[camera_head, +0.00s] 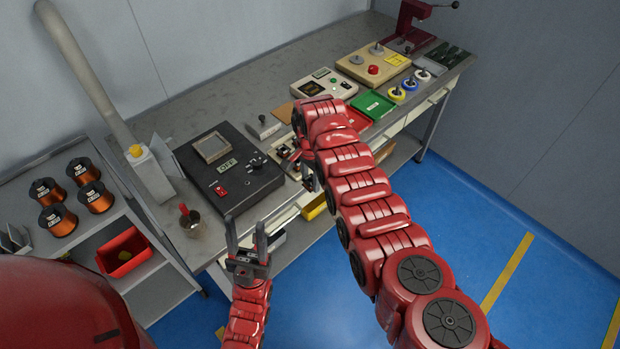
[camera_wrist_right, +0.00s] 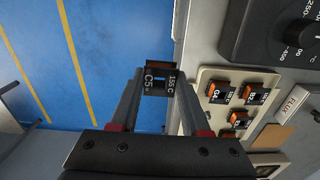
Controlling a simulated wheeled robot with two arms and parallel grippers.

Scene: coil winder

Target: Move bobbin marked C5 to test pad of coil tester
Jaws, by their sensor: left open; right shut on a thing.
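The bobbin marked C5 (camera_wrist_right: 157,82) is a small dark block with white lettering. In the right wrist view it sits between the fingertips of my right gripper (camera_wrist_right: 157,92), which is shut on it. Blue floor shows behind it. In the head view my right gripper (camera_head: 311,178) is at the bench's front edge, largely hidden by my arm; I cannot make out the bobbin there. A cream device with a display and green button (camera_head: 322,84) looks like the coil tester; my right arm covers part of its front. My left gripper (camera_head: 246,230) is open and empty at the bench's near corner.
A pale tray (camera_wrist_right: 206,98) holds several other marked bobbins. A black soldering unit (camera_head: 232,170) and a pot (camera_head: 192,226) stand to the left. A green tray (camera_head: 371,104) and a red tray (camera_head: 357,120) lie right of my arm. Wire spools (camera_head: 58,220) fill the left shelf.

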